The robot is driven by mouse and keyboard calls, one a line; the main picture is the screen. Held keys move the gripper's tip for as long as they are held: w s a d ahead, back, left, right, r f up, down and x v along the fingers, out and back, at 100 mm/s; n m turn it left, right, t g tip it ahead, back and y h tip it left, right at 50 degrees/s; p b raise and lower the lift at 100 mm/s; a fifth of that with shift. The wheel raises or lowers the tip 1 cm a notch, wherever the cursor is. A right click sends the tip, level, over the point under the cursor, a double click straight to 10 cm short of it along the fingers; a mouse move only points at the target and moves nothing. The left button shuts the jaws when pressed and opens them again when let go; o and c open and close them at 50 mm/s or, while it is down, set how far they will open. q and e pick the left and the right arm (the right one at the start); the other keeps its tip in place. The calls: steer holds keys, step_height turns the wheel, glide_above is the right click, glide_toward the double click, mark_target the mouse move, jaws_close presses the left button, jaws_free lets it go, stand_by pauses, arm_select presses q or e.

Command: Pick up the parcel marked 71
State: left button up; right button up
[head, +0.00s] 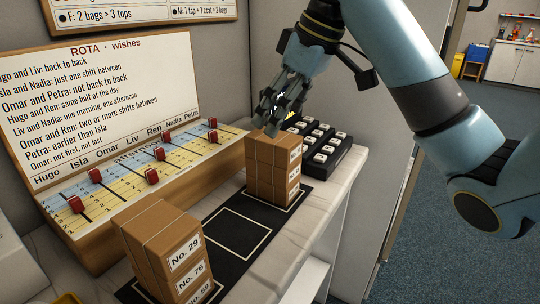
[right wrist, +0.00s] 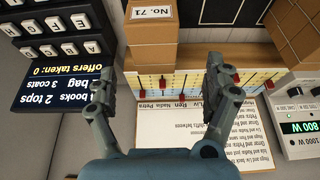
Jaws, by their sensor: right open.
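The parcel marked No. 71 (right wrist: 151,32) shows at the top of the right wrist view, brown with a white label. In the head view, a stack of brown parcels (head: 268,168) stands at the far end of the black mat; its labels are too small to read surely. My right gripper (head: 270,122) is just above this stack, pointing down, and partly overlaps its top edge in the picture. In the right wrist view its two fingers (right wrist: 157,80) are spread apart with nothing between them; the parcel lies beyond the tips. My left gripper is not in view.
A nearer parcel stack (head: 165,250) bears labels No. 29, No. 76 and No. 59. The black mat (head: 237,236) has an empty outlined square between the stacks. A sloped rota board (head: 110,85) with red sliders stands left, a black keypad (head: 322,150) right of the far stack.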

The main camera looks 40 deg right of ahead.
mark_target(274, 140)
steer(key=shift+b+x, duration=0.3)
steer(key=shift+x, duration=0.8)
steer(key=x, duration=0.1)
steer(key=b+x, duration=0.1)
steer(key=x, duration=0.2)
steer(key=shift+w+d+f, duration=0.3)
steer(key=shift+d, duration=0.05)
arm_select(q)
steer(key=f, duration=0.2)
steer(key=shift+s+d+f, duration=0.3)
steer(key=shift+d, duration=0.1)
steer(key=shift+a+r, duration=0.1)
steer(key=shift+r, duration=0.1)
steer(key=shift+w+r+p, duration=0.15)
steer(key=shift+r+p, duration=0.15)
steer(key=shift+p, duration=0.1)
arm_select(e)
steer(key=shift+f, duration=0.2)
steer(key=c, duration=1.3)
